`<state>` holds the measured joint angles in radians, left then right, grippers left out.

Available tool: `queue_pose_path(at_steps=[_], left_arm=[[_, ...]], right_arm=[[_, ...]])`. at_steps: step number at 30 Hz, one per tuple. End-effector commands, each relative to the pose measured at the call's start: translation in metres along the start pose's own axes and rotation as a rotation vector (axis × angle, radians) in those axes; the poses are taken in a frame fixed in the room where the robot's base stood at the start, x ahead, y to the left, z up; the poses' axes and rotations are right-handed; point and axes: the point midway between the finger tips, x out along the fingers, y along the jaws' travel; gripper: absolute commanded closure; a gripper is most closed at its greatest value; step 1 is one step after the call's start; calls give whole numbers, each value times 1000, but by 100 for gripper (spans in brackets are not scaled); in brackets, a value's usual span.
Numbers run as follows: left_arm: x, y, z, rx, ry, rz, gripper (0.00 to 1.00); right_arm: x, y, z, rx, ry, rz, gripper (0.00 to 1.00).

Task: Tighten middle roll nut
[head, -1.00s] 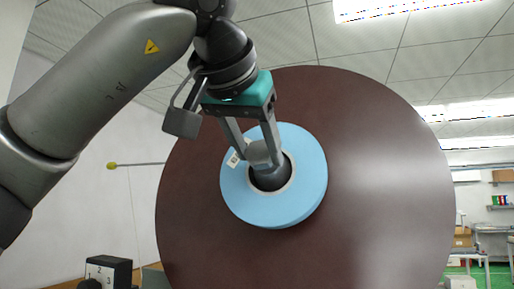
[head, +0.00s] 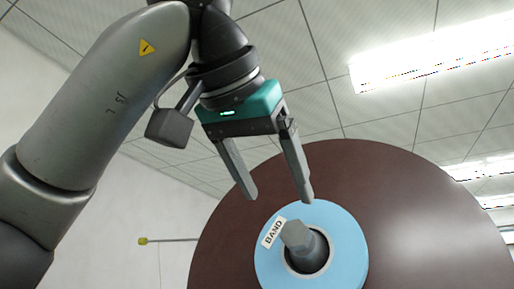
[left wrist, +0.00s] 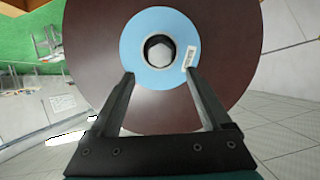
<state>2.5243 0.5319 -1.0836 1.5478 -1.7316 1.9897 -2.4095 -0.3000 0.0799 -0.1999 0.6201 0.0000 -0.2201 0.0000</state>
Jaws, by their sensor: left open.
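The nut (head: 295,235) is a grey hexagonal piece on a dark hub at the centre of a light blue ring (head: 347,247) labelled BAND. The ring sits against a large dark brown disc (head: 420,190). In the left wrist view the nut (left wrist: 160,52) shows beyond the fingertips, face on. My left gripper (head: 281,198) is open and empty, above the nut and apart from it. In the left wrist view its fingers (left wrist: 161,75) straddle the lower part of the blue ring's outline. My right gripper is not in view.
A thin rod with a yellow tip (head: 143,241) sticks out left of the disc. Ceiling lights (head: 435,55) are overhead. The left wrist view shows a green floor (left wrist: 25,45) with racks at the left. The space around the left gripper is clear.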

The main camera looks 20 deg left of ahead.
Motion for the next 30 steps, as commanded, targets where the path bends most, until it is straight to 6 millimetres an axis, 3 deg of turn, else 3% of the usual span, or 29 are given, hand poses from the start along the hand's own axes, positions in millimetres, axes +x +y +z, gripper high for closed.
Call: queue_pose_path(at_steps=[1,3,12,30], left_arm=[[-14,1,-1,0,5,0,18],[-24,0,-1,0,4,-2,18],[-55,0,-1,0,1,-1,18],[-59,0,0,1,0,0,18]], right_arm=[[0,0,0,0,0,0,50],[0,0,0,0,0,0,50],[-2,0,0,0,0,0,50],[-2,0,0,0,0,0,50]])
